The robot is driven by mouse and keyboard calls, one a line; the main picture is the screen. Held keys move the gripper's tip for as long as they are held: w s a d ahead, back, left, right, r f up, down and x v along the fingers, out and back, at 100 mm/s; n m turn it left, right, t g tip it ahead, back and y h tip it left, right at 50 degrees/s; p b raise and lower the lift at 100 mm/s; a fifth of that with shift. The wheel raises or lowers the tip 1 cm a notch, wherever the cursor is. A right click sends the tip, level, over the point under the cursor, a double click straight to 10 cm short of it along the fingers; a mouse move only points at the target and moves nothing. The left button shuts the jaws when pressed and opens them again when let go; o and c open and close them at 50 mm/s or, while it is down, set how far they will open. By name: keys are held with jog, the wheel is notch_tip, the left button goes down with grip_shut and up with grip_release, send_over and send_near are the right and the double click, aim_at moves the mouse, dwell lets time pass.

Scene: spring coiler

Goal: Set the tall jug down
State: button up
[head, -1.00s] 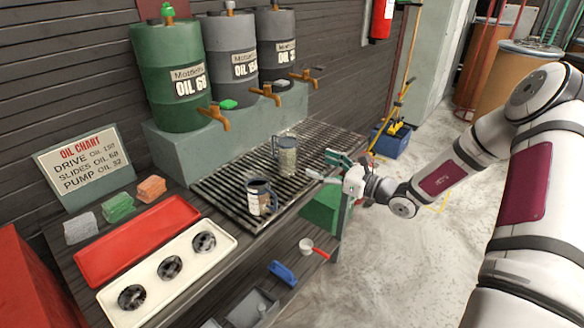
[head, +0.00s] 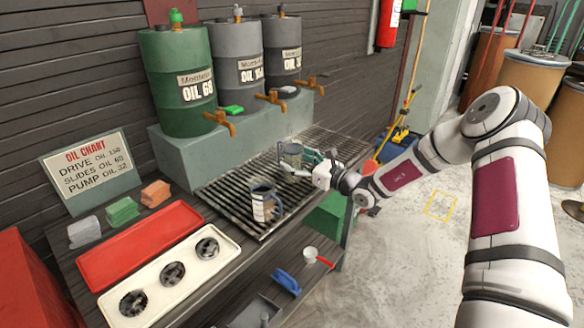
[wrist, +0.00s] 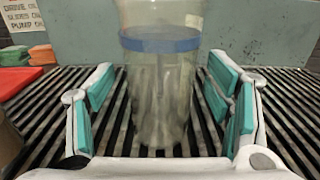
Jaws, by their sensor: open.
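The tall jug (head: 290,152) is a clear, greyish vessel with a blue band. It stands upright on the slatted grate (head: 222,188) in front of the drums. In the wrist view the jug (wrist: 160,75) is between the teal finger pads, with a narrow gap on each side; its top is cut off. My gripper (head: 306,160) is open, reaching in from the right around the jug; its fingers (wrist: 160,90) also show in the wrist view. A second jug (head: 265,204), with a dark rim and pale label, stands on the grate nearer the front.
Green (head: 178,90) and grey drums with brass taps stand on a raised block (head: 190,150) behind the grate. A red tray (head: 140,245) and a cream tray (head: 175,276) with dark round parts lie to the left. The grate's middle is partly free.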

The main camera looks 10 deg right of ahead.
jog(key=shift+x, duration=0.85)
jog(key=shift+c, duration=0.2)
jog(key=c, duration=1.3)
jog(key=shift+c, duration=0.6)
jog(key=shift+r, duration=0.15)
